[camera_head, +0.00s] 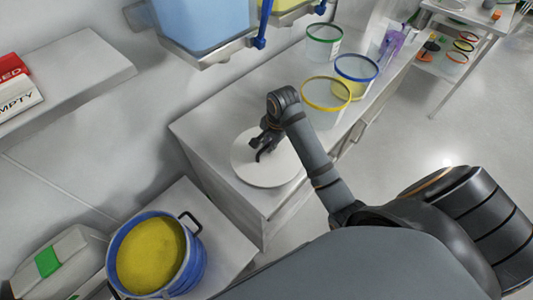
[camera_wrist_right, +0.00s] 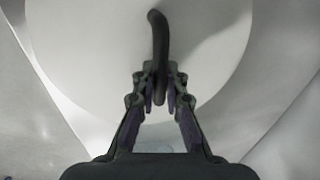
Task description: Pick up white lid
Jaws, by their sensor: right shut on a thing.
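The white lid (camera_head: 279,172) is a flat round disc with a dark curved handle. It lies on or just over the near end of the grey counter; I cannot tell if it touches. In the right wrist view the lid (camera_wrist_right: 85,50) fills most of the picture, with its black handle (camera_wrist_right: 158,50) standing up in the middle. My right gripper (camera_head: 263,150) is over the lid, and in the wrist view its fingers (camera_wrist_right: 160,95) are closed around the handle's near end. My left gripper is in neither view.
Clear containers with yellow (camera_head: 326,94), blue (camera_head: 357,68) and green (camera_head: 324,33) rims stand farther along the counter (camera_head: 215,118). A blue pot (camera_head: 192,262) of yellow powder sits at the lower left. Bins (camera_head: 205,22) hang above. A shelf (camera_head: 85,62) juts out at left.

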